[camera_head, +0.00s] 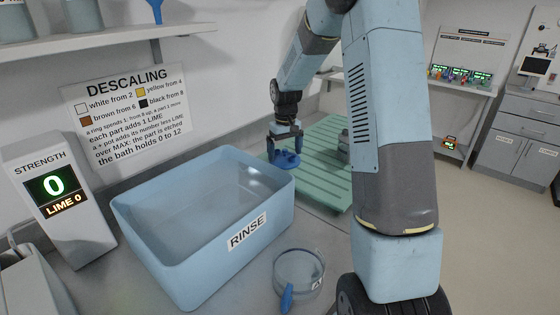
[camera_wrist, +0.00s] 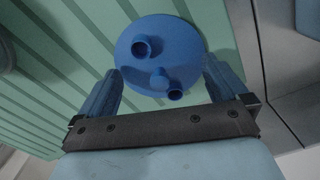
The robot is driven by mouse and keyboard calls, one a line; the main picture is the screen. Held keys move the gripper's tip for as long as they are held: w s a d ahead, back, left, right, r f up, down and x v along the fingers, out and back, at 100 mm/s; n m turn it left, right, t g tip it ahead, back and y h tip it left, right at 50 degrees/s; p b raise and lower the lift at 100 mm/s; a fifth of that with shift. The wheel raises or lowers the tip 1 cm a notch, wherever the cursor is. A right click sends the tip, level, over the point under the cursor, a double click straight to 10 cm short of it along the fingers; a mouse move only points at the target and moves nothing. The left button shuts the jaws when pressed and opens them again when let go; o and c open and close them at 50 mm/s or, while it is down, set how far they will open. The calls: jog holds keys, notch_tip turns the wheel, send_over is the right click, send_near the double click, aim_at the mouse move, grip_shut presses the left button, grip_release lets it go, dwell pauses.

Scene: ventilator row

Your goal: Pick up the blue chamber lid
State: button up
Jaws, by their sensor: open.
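The blue chamber lid (camera_wrist: 183,52) is a round blue disc with a small knob in the middle and two short tube ports. It lies on the green slatted rack, and in the head view the lid (camera_head: 287,160) shows beneath my gripper, partly covered by it. My gripper (camera_wrist: 165,88) is open, with one finger on each side of the lid's near part in the wrist view. The central knob lies between the fingertips in that picture. Nothing is held. I cannot tell how high the fingertips are above the rack.
The green slatted rack (camera_head: 318,178) stands right of a blue RINSE basin (camera_head: 262,226). A round clear dish (camera_head: 300,268) with a blue-handled item sits in front. A grey object (camera_head: 343,147) stands on the rack, right of the lid. A STRENGTH display (camera_head: 62,195) is at left.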

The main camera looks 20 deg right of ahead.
jog(key=shift+c, duration=0.4)
jog(key=c, duration=0.8)
